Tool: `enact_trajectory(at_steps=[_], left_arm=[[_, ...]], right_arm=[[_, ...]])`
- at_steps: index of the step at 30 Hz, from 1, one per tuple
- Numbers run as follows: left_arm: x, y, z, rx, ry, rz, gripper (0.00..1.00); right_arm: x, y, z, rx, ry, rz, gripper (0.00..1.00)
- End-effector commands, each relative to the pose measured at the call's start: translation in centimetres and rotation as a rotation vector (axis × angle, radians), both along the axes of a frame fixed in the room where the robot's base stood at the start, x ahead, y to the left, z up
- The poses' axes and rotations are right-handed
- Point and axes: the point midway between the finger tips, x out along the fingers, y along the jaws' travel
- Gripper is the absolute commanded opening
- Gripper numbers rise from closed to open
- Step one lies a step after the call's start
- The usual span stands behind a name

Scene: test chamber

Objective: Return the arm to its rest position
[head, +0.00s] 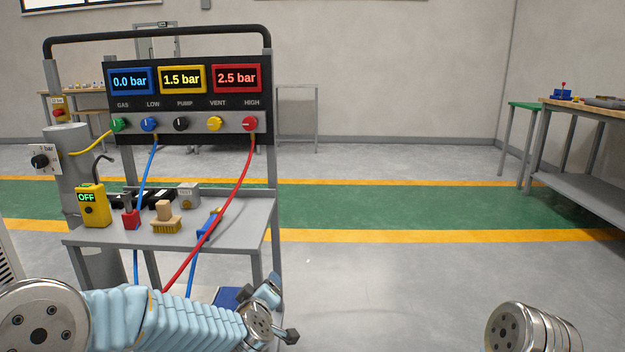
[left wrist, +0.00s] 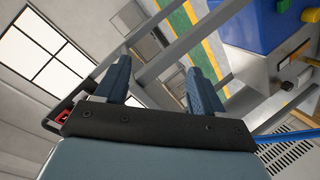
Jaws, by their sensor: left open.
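My left arm (head: 180,318), in a light blue ribbed cover, reaches from the lower left to the middle of the head view. Its end is low, in front of the grey cart (head: 225,235). The left wrist view shows my left gripper (left wrist: 160,82) with its two blue fingers wide apart and nothing between them. Only a metal joint of my right arm (head: 532,328) shows at the lower right of the head view. My right gripper is out of the picture.
The cart carries a gauge panel (head: 185,90) reading 0.0, 1.5 and 2.5 bar, a yellow box (head: 93,206) marked OFF, and small parts. A red hose (head: 232,199) and blue hoses hang down near my arm. The floor (head: 400,285) right of the cart is clear. A workbench (head: 590,150) stands far right.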

Motion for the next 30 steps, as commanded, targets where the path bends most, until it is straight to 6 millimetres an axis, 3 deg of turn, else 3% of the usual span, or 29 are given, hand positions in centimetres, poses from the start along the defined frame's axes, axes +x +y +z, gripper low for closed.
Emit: enact_trajectory(at_steps=[1, 5, 6, 9, 12, 15, 19, 23, 30], left_arm=[[-1.0, 0.1, -4.6, 0.041, 0.096, -0.053, 0.69], [-5.7, 0.2, -15.2, 0.115, 0.334, -0.211, 0.69], [-7.6, 0.3, -18.2, 0.129, 0.409, -0.261, 0.69], [-13.6, 0.4, -24.7, 0.146, 0.596, -0.389, 0.69], [-19.9, 0.4, -29.2, 0.14, 0.765, -0.511, 0.69], [-25.4, 0.4, -31.9, 0.122, 0.896, -0.613, 0.69], [-30.0, 0.3, -33.3, 0.098, 0.997, -0.696, 0.69], [-31.7, 0.2, -33.7, 0.089, 1.031, -0.727, 0.69], [-31.6, 0.2, -33.7, 0.089, 1.03, -0.728, 0.69]], right_arm=[[0.0, 0.1, 0.3, 0.001, 0.0, 0.001, 0.43], [-0.1, 0.2, 0.8, 0.003, 0.001, 0.004, 0.43], [-0.1, 0.3, 0.9, 0.003, 0.002, 0.004, 0.43], [-0.1, 0.4, 1.2, 0.005, 0.002, 0.007, 0.43], [-0.2, 0.4, 1.4, 0.007, 0.003, 0.008, 0.43], [-0.2, 0.5, 1.6, 0.008, 0.004, 0.009, 0.43], [-0.2, 0.6, 1.7, 0.009, 0.005, 0.01, 0.43], [-0.2, 0.6, 1.8, 0.009, 0.004, 0.011, 0.43], [-0.2, 0.6, 1.7, 0.009, 0.004, 0.011, 0.43]])
